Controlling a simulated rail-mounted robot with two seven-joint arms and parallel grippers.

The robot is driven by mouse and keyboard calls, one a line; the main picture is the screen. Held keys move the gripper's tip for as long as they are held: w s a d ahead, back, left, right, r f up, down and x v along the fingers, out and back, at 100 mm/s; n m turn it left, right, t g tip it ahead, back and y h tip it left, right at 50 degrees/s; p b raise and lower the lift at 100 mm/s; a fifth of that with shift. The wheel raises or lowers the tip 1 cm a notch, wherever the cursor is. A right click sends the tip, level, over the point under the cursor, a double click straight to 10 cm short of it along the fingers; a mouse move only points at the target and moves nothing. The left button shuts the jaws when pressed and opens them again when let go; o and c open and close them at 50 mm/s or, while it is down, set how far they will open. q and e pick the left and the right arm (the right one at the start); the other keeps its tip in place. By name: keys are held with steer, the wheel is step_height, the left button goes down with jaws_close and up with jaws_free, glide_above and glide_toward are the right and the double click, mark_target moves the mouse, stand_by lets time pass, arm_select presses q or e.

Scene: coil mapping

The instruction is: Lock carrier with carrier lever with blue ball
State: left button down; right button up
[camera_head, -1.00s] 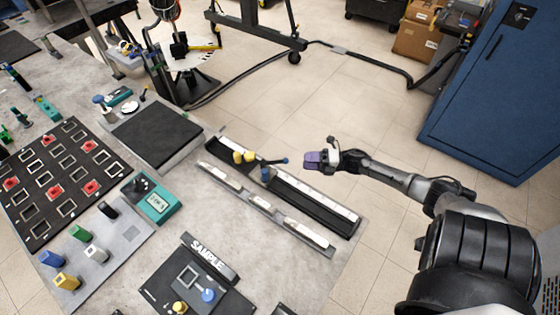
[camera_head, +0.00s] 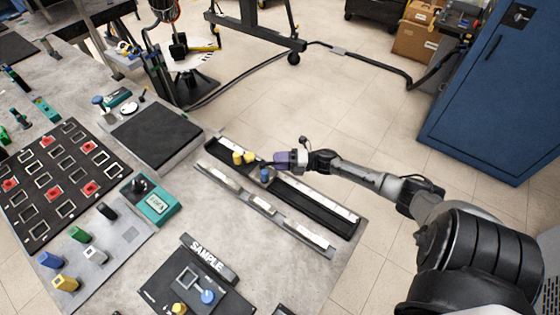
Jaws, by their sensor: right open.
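The long black rail with the carrier (camera_head: 300,202) lies along the table's right edge. The carrier's lever (camera_head: 266,162) sticks out to the right. A blue part (camera_head: 265,175) stands on the rail just below the lever. My left gripper is out of view.
A lower rail with pale strips (camera_head: 262,206) runs parallel in front. A black SAMPLE plate (camera_head: 195,285) with a blue knob lies nearer. A teal meter (camera_head: 152,200) and a dark flat plate (camera_head: 152,132) stand to the left. Open floor lies beyond the table's right edge.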

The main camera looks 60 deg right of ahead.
jaws_close()
stand_by(0.3)
